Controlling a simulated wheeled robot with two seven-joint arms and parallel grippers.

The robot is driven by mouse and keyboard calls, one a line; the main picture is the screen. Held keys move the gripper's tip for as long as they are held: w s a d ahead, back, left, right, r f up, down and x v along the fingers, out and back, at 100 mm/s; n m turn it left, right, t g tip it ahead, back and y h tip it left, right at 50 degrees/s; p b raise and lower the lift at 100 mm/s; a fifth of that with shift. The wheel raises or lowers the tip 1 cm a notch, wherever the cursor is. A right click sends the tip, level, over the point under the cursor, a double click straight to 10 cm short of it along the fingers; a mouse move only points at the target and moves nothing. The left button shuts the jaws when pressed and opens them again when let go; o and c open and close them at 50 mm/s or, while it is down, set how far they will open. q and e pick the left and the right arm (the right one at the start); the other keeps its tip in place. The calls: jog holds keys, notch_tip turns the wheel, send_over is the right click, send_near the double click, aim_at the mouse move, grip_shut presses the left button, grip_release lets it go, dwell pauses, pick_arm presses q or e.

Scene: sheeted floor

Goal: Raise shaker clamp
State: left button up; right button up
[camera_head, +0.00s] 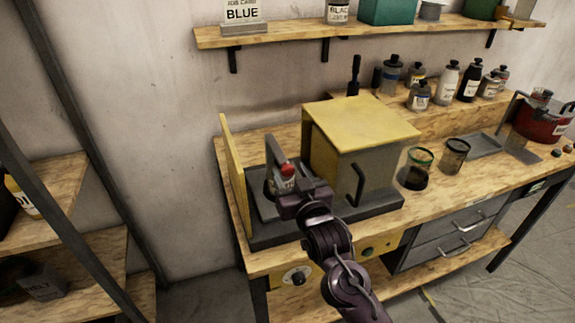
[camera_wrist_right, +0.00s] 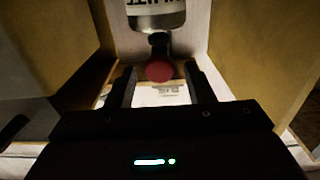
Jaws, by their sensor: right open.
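The shaker (camera_head: 362,128) is a yellow and grey box on the workbench, with an open bay at its left. In the bay, a red knob (camera_head: 288,170) sits above a labelled container, next to a slanted grey bar (camera_head: 274,150). I cannot tell whether that bar is part of the clamp. My right gripper (camera_head: 292,190) is at the bay's front, partly hiding the container. In the right wrist view, the red knob (camera_wrist_right: 160,69) on a dark stem lies between the tips of my open right gripper (camera_wrist_right: 163,84), beside the labelled container (camera_wrist_right: 156,14). My left gripper is out of view.
A yellow panel (camera_head: 236,175) bounds the bay on the left, and the shaker box bounds it on the right. Two glass jars (camera_head: 418,168) stand to the right. Several bottles (camera_head: 448,82) stand behind. A wall shelf (camera_head: 290,36) hangs above.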

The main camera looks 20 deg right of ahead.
aim_at(278, 152)
jog(key=shift+w, duration=1.3)
grip_shut()
